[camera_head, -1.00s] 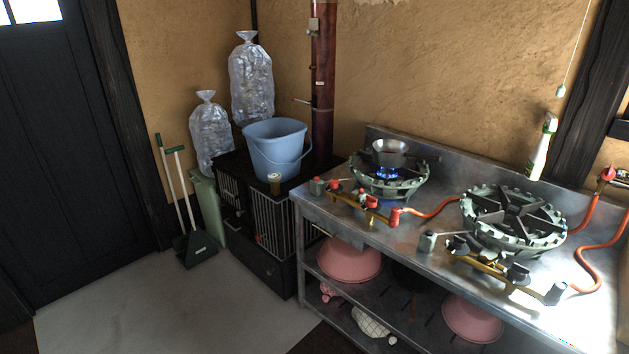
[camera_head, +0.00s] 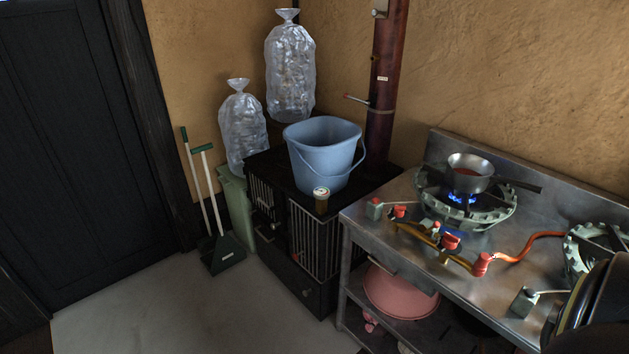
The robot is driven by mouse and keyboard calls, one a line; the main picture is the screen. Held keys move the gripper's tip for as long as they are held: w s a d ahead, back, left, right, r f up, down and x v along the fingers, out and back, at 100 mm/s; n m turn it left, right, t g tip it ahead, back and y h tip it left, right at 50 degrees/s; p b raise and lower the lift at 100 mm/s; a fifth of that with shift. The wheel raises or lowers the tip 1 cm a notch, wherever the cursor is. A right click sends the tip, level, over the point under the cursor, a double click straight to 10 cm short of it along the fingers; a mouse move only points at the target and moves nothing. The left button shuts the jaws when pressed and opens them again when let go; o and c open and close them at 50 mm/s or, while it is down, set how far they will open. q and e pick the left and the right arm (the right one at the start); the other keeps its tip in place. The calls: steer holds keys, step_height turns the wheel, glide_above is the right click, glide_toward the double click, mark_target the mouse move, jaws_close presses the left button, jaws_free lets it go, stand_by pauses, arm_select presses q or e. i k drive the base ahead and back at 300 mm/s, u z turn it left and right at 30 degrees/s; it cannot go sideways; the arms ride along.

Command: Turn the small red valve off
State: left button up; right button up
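The left burner (camera_head: 432,206) on the steel counter has a blue flame under a small pan (camera_head: 469,172). A brass gas fitting in front of it carries several red parts: a red knob (camera_head: 399,211) at its left, a red valve handle (camera_head: 451,241) in the middle and a red hose connector (camera_head: 481,264) at its right. I cannot tell which red part is the small valve. Neither gripper shows.
A blue bucket (camera_head: 322,150) and a small jar (camera_head: 321,199) stand on the black cabinet left of the counter (camera_head: 560,205). An orange hose (camera_head: 528,244) runs right to the second burner (camera_head: 590,246). Pale floor (camera_head: 185,310) lies open at the lower left.

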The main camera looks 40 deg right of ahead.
mark_target(399, 210)
steer(key=z, duration=0.2)
steer(key=i, duration=1.25)
steer(key=z, duration=0.8)
